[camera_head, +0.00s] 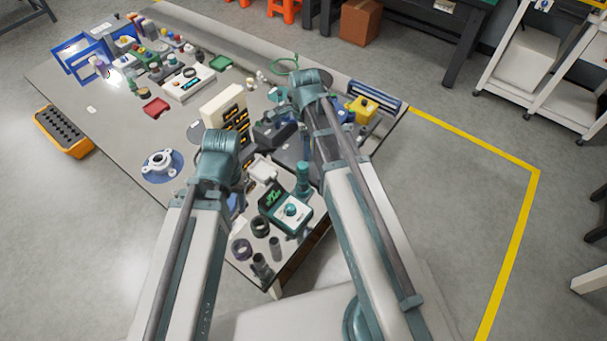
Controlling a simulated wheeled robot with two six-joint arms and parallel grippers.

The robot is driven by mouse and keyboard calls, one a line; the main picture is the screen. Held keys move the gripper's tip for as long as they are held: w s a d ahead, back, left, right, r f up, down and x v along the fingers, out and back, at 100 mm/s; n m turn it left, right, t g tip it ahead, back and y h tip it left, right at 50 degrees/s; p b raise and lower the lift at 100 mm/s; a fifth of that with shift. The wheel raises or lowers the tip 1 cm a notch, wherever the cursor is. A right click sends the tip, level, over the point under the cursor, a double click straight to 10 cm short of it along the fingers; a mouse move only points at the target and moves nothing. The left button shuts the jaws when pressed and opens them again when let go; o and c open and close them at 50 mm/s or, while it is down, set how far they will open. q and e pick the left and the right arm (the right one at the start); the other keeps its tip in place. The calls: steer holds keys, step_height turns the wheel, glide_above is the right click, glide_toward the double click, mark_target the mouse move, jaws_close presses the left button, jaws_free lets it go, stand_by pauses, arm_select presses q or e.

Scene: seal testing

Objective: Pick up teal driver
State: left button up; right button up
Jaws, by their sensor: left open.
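The teal driver is hard to make out. An upright teal piece (302,181) stands near the table's front right edge, beside a teal device with a green display, but I cannot tell whether it is the driver. My left gripper (238,202) is over the near part of the table, mostly hidden behind my left arm. It is open, and I see nothing held in it. My right arm reaches over the table's right part, and its gripper cannot be made out behind the arm.
The teal device (286,209) sits near the front corner, with dark rings and cylinders beside it. A cream rack (222,104) stands mid-table. A flanged white part (161,164) lies on a blue disc to the left. A yellow block (362,109) is at the right.

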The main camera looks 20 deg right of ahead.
mark_target(304, 164)
step_height(304, 164, down, 9)
steer(key=b, duration=0.8)
steer(key=shift+r+b, duration=0.1)
steer(key=shift+b, duration=0.25)
arm_select(q)
step_height(304, 164, down, 9)
steer(key=shift+r, duration=0.15)
arm_select(e)
steer(key=shift+r, duration=0.1)
arm_select(q)
step_height(304, 164, down, 5)
steer(key=b, duration=0.5)
arm_select(e)
steer(key=f, duration=0.5)
steer(key=shift+s+a+f, duration=0.2)
steer(key=shift+a, duration=0.15)
steer(key=shift+r, duration=0.1)
jaws_close()
